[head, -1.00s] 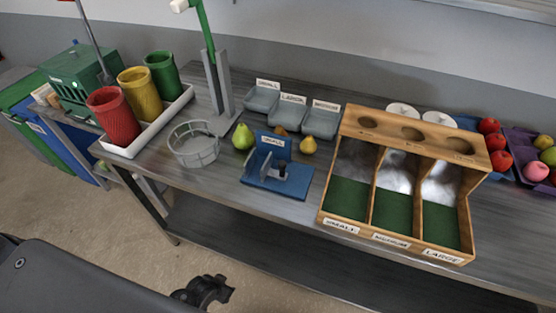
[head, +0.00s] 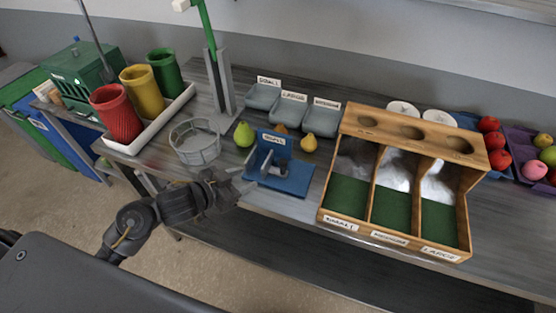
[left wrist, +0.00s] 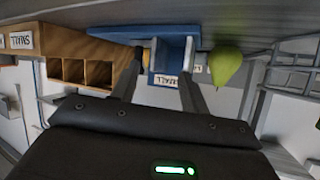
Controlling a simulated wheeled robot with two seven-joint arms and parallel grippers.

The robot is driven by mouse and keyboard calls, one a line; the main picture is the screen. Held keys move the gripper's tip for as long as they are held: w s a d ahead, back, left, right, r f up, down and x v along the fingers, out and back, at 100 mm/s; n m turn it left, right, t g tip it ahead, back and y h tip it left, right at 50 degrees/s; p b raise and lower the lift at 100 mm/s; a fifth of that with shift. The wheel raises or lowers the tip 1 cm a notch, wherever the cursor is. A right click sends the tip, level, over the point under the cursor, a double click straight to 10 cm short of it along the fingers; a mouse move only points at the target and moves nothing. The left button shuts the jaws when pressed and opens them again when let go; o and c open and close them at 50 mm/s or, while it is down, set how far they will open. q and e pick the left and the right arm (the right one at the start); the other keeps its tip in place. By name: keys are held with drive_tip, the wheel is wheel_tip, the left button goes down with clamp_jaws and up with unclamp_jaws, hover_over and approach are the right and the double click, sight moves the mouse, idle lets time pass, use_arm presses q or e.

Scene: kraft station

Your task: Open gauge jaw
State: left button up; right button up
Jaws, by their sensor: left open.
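The blue gauge (head: 290,182) stands near the table's front edge, with a labelled upright plate and a grey jaw block (head: 282,170) on its base. My left gripper (head: 243,181) is just left of the gauge in the head view, open, fingers pointing toward it. In the left wrist view the gauge (left wrist: 166,66) appears upside down between and beyond the two dark fingers (left wrist: 161,62). Nothing is visibly held. Contact between fingertips and gauge cannot be made out. My right gripper is not in view.
A round wire basket (head: 195,144) is behind my left gripper. A wooden sorting box (head: 347,223) stands right; red, yellow and green cups (head: 118,115) stand left in a white tray.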

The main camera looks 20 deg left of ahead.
sight(282, 161)
use_arm(q)
wheel_tip(282, 161, up, 5)
drive_tip(key=w+m+g+h, duration=0.2)
drive_tip(key=m+g+h, duration=0.1)
drive_tip(key=h, duration=0.2)
drive_tip(key=p+x, duration=0.1)
drive_tip(key=x, duration=0.9)
drive_tip(key=shift+w+d+f, duration=0.2)
drive_tip(key=shift+d, duration=0.1)
clamp_jaws()
